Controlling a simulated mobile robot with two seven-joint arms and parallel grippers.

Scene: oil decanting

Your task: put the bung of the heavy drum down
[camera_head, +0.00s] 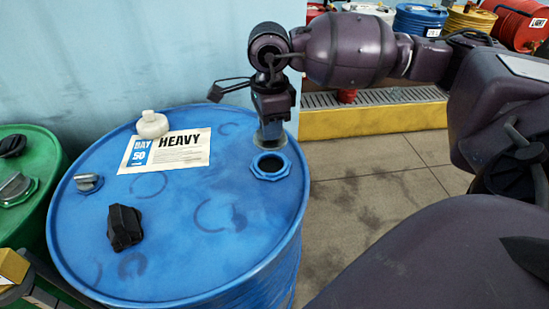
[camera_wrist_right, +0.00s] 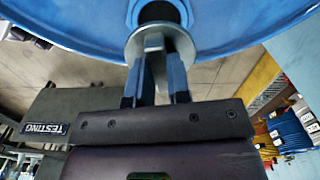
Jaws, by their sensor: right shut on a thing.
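The heavy drum (camera_head: 190,255) is blue, with a paper sheet (camera_head: 168,150) reading HEAVY on its top. Its open bung hole (camera_head: 270,166) has a raised blue collar near the right rim. My right gripper (camera_head: 271,112) points down just behind and above this hole. It is shut on the grey bung (camera_head: 270,134), which hangs clear of the collar in the head view. In the right wrist view the bung (camera_wrist_right: 174,40) shows as a round grey disc, its grip between the two blue fingers, and part of the dark hole (camera_wrist_right: 160,11) appears beyond it.
On the drum top stand a small grey cap (camera_head: 88,183), a white stopper (camera_head: 152,124) and a black block-like object (camera_head: 124,227). A green drum (camera_head: 38,145) is at left. A wall is behind; a yellow curb (camera_head: 375,121) lies right. The front middle of the drum top is bare.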

